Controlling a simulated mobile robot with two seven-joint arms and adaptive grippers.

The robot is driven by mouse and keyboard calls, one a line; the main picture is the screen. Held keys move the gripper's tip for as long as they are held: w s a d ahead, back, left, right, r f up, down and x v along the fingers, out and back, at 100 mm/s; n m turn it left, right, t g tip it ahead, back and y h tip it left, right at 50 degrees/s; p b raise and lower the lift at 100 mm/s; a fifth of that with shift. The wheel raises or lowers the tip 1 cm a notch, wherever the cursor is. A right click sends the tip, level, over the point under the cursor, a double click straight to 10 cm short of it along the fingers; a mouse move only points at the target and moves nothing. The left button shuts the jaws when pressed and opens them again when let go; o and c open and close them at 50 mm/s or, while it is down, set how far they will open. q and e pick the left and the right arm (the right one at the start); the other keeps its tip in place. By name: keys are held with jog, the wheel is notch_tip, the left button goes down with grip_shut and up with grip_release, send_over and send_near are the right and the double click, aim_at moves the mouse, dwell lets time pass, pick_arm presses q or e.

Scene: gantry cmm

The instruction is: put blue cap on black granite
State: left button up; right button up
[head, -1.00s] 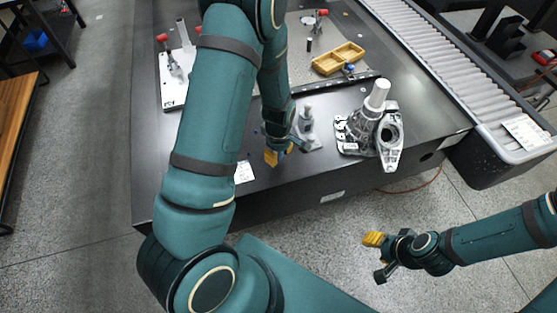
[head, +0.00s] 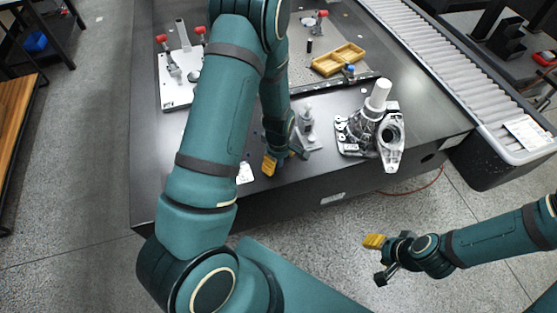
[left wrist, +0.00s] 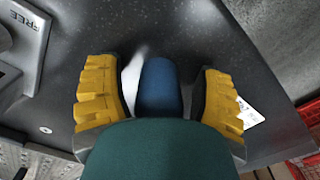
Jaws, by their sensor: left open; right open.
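In the left wrist view a blue cap (left wrist: 160,88) shows between the two yellow-padded fingers of my left gripper (left wrist: 155,92), with a gap on each side. Its near end is hidden by a green part of my gripper. I cannot tell whether it touches the surface. The black granite (head: 322,167) is the dark table top, also under the fingers in the left wrist view (left wrist: 225,50). In the head view my left gripper (head: 282,161) is open, low over the granite near its front edge; the cap is not clear there. My right gripper (head: 378,260) is open and empty, off the front edge.
A grey stand (head: 307,130) is close beside my left gripper. A metal casting with a white cylinder (head: 378,95) stands to its right. A yellow tray (head: 338,60), a white fixture plate (head: 178,92) and a roller conveyor (head: 440,55) are farther off.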

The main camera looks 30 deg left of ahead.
pick_arm(q)
notch_tip(320, 180, up, 12)
jog(key=p, duration=0.3)
jog(key=shift+p, duration=0.3)
jog(key=s+d+f+m+h, duration=0.1)
jog(key=s+d+f+m, duration=0.1)
jog(key=s+d+m, duration=0.1)
jog(key=s+d+f+m+t+h, duration=0.1)
jog(key=s+d+f+m, duration=0.2)
jog(key=d+m, duration=0.3)
jog(key=s+d+f+m+h, duration=0.2)
jog(key=s+d+f+m, duration=0.1)
jog(key=d, duration=0.5)
jog(key=shift+s+f+m+t, duration=0.3)
jog(key=shift+s+m, duration=0.35)
jog(key=shift+m, duration=0.45)
jog(key=c, duration=0.4)
jog(key=shift+o, duration=0.2)
jog(key=shift+d, duration=0.1)
